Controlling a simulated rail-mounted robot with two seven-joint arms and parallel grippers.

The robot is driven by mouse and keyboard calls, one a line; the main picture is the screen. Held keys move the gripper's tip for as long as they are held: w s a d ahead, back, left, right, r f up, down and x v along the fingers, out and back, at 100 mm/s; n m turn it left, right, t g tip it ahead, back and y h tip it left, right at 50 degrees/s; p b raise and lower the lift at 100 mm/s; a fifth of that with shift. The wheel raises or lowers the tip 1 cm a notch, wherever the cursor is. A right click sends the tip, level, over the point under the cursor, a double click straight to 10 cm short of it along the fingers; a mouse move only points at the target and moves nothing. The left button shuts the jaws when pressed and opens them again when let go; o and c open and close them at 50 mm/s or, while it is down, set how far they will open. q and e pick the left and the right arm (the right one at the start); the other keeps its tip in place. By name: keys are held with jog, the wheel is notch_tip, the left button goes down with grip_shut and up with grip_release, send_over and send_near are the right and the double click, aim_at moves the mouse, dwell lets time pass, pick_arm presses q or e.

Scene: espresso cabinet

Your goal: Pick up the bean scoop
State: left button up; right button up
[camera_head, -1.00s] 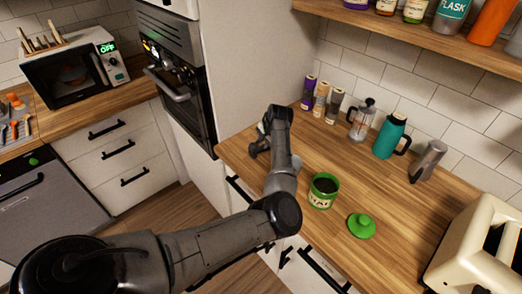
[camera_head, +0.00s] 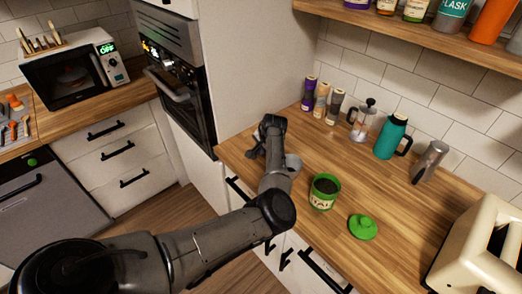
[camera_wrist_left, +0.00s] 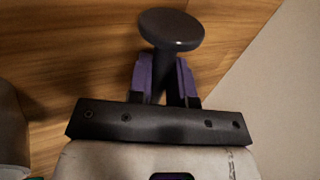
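My left gripper (camera_head: 254,150) is low over the far left end of the wooden counter, partly hidden by its own arm. In the left wrist view its purple fingers (camera_wrist_left: 166,80) stand on either side of the stem of a dark piece with a round, flat end (camera_wrist_left: 171,28). Whether the fingers press on the stem cannot be told. I cannot tell whether this piece is the bean scoop; no scoop bowl shows clearly. A green canister (camera_head: 324,191), open and filled with something dark, stands right of my arm. Its green lid (camera_head: 362,226) lies beside it. My right gripper is not in view.
A grey rounded object (camera_head: 293,164) sits just right of my left arm. Several bottles, a French press (camera_head: 362,120), a teal jug (camera_head: 391,137) and a metal pot (camera_head: 429,161) line the back wall. A cream toaster (camera_head: 483,245) stands at right. The tall oven cabinet borders the counter's left end.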

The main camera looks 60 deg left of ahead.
pick_arm(q)
grip_shut()
jog(key=shift+r, duration=0.1)
